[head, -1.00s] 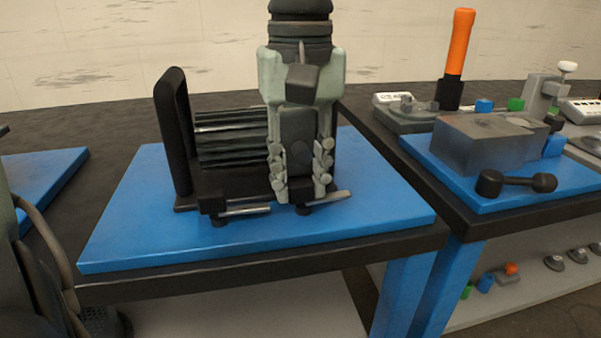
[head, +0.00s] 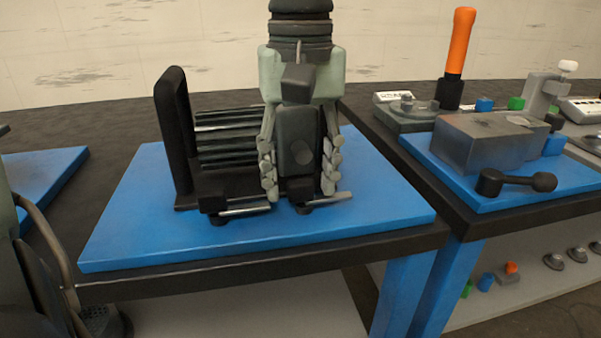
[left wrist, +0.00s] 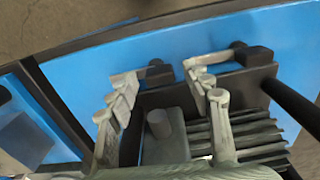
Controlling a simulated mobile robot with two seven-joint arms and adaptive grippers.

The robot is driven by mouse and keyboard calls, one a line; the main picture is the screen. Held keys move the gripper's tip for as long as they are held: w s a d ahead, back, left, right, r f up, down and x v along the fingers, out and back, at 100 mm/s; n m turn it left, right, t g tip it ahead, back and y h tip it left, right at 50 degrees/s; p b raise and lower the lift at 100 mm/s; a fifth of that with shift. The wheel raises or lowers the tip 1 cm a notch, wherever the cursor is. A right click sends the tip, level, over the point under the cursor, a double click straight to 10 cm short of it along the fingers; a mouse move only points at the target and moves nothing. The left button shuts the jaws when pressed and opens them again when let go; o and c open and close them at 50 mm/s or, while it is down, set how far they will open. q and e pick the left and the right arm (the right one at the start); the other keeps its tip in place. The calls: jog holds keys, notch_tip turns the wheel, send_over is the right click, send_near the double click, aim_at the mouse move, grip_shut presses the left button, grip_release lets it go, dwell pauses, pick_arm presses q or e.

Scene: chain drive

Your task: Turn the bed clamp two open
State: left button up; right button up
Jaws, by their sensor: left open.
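Two bed clamps with pale lever handles sit at the front of the dark motor bed. In the head view the left clamp's lever (head: 246,210) and the right clamp's lever (head: 332,197) both point right; I cannot tell which is clamp two. The wrist view shows them as the right one (left wrist: 208,60) and the left one (left wrist: 124,78). My left gripper (head: 298,188) is open, pointing down over the bed's right part, fingers spread, with a dark block and round stub (left wrist: 159,124) between them in the picture. Fingertip contact with a clamp cannot be told. My right gripper is out of view.
The bed stands on a blue board (head: 130,235) on a dark table. A black upright handle (head: 175,135) and ribbed motor body (head: 228,140) are left of the gripper. A second bench at right holds a grey block (head: 480,145). The board's front strip is clear.

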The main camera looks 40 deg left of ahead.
aim_at(301, 182)
pick_arm(q)
jog(key=shift+r, duration=0.1)
notch_tip(301, 182, up, 12)
dwell(0.5)
dwell(0.4)
